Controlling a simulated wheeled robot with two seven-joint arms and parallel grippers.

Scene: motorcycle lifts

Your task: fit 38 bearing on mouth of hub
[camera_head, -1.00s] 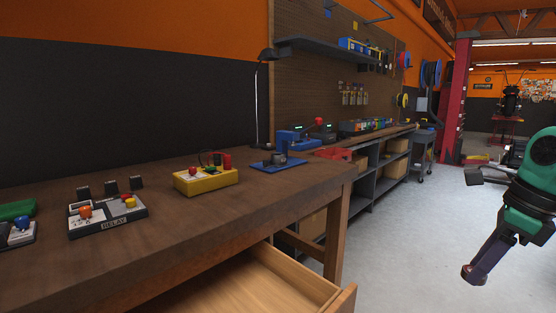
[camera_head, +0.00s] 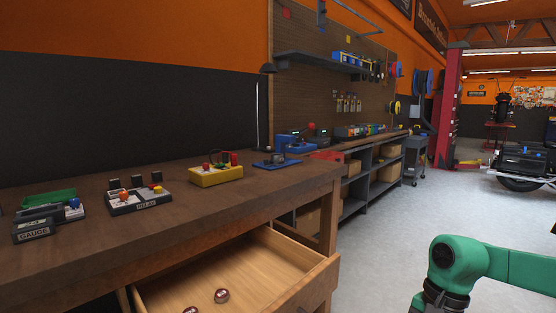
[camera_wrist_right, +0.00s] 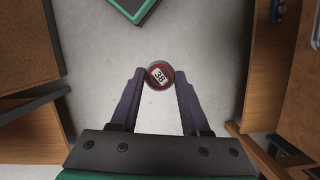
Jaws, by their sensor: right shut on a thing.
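The 38 bearing (camera_wrist_right: 159,76) is a small round red-brown piece with a white label reading 38. In the right wrist view my right gripper (camera_wrist_right: 160,80) is shut on it, with the bearing held between the fingertips above the grey floor. In the head view only my right arm shows at the lower right; its gripper is out of frame. A small grey hub-like piece on a blue plate (camera_head: 269,164) stands near the right end of the wooden bench (camera_head: 230,200); its mouth is too small to make out. My left gripper is not in view.
An open drawer (camera_head: 262,270) juts from the bench and holds round red-brown pieces (camera_head: 221,295). A yellow box (camera_head: 215,176), a relay box (camera_head: 138,201) and a gauge box (camera_head: 34,231) stand on the bench.

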